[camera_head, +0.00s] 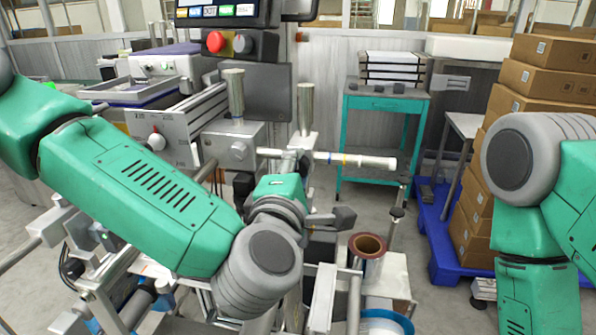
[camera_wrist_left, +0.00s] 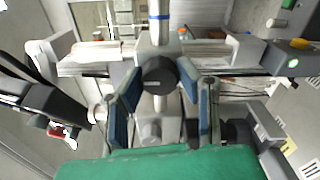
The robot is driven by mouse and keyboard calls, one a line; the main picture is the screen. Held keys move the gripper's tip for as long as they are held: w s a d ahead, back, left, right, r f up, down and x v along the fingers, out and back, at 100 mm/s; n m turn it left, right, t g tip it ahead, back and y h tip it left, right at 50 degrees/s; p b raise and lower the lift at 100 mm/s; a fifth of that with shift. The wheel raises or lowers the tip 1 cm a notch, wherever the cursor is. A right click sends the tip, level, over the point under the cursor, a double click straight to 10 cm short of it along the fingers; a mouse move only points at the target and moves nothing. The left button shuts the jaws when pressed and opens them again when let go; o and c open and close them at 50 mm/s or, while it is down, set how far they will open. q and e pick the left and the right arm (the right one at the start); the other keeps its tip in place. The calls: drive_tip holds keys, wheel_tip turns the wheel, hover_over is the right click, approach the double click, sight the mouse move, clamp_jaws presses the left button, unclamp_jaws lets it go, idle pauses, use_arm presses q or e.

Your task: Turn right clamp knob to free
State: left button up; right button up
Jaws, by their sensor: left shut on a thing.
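A black round clamp knob (camera_wrist_left: 159,72) sits between the two blue-padded fingers of my left gripper (camera_wrist_left: 160,88) in the left wrist view. The fingers close on it from both sides. In the head view my left gripper (camera_head: 296,163) reaches up to the white horizontal shaft (camera_head: 360,160), near the upright metal post. There my green wrist hides most of the fingers and the knob. I cannot read the knob's turn angle. My right arm shows at the right edge of the head view, but its gripper is out of frame.
A metal block with an upright cylinder (camera_head: 236,95) stands left of the gripper. A red button (camera_head: 216,42) is on the panel above. A brown-cored reel (camera_head: 368,246) stands below right. A teal cart (camera_head: 385,103) and stacked cartons (camera_head: 540,80) stand behind.

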use_arm(q)
drive_tip(key=shift+f, duration=0.3)
drive_tip(key=o, duration=1.1)
drive_tip(key=shift+w, duration=0.1)
drive_tip(key=shift+r, duration=0.1)
drive_tip(key=s, duration=0.4)
drive_tip(key=s+a, duration=0.1)
drive_tip(key=s, duration=0.2)
drive_tip(key=s+a, duration=0.1)
drive_tip(key=s, duration=0.3)
drive_tip(key=shift+s+a, duration=0.15)
drive_tip(key=shift+s, duration=0.2)
